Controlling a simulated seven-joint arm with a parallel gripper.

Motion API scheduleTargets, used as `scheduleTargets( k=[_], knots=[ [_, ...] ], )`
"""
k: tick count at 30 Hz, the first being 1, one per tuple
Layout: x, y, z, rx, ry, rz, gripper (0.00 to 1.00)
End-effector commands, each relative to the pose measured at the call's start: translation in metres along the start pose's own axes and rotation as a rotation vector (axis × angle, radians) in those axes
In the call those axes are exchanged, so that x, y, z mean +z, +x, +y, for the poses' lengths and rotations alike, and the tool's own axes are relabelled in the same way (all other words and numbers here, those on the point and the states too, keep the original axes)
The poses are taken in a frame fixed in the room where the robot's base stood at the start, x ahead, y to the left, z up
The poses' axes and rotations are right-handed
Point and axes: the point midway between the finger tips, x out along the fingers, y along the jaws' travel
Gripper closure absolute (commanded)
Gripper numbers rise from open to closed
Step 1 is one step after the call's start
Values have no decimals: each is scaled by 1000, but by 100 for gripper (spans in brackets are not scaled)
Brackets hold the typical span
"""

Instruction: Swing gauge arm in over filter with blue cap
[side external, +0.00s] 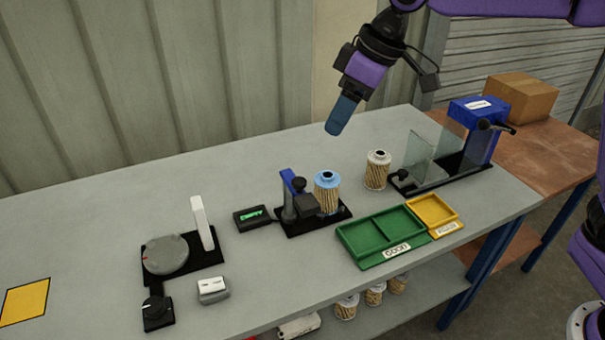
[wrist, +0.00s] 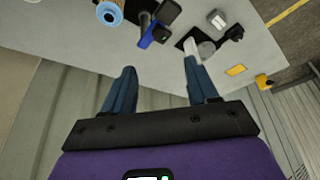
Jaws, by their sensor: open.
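The filter with the blue cap (side external: 327,191) stands upright on the black base of the gauge stand, and its cap shows at the top of the wrist view (wrist: 110,13). The gauge arm (side external: 293,183) is blue with a dark block at its end. It points toward the table front, beside the filter, and nothing covers the cap. In the wrist view the gauge arm (wrist: 149,34) is right of the filter. My gripper (side external: 336,128) is above and behind the gauge stand, open and empty, touching nothing; its two blue fingers are apart in the wrist view (wrist: 159,68).
A small display (side external: 252,217) with green text sits left of the stand. A pale-capped filter (side external: 377,170) stands to the right, near a fixture with clear panels (side external: 430,152). Green (side external: 348,238) and yellow (side external: 450,222) trays lie in front. A round dial device (side external: 165,255) is left.

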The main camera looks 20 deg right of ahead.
Motion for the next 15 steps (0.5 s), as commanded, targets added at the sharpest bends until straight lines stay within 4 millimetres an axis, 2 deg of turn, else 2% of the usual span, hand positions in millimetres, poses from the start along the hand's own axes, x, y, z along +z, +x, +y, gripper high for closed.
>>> scheduleTargets(
  k=[2,7,15],
  knots=[
    [-6,1,3,2,5,7,41],
    [-7,14,4,3,7,7,41],
    [-6,62,4,3,7,5,41]
  ],
)
